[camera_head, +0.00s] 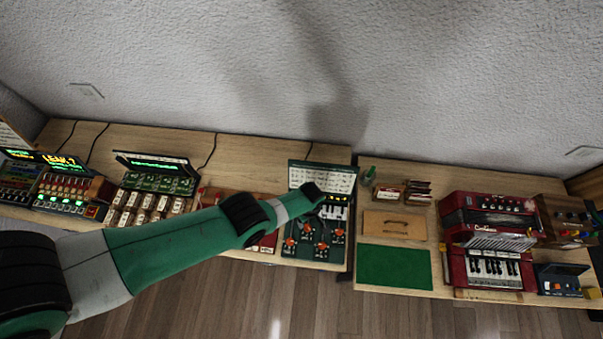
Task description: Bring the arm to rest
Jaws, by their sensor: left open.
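My left arm, green, grey and black, reaches in from the lower left across the front of the bench. The jaws are open. I see nothing held, but the arm hides part of the case, and I cannot tell whether the gripper touches it. My right gripper is not in view.
A red accordion (488,268) stands on the right table beside a green mat (393,265) and a wooden board (394,224). Devices with lit displays (62,160) fill the left. The wall (250,70) is close behind the tables.

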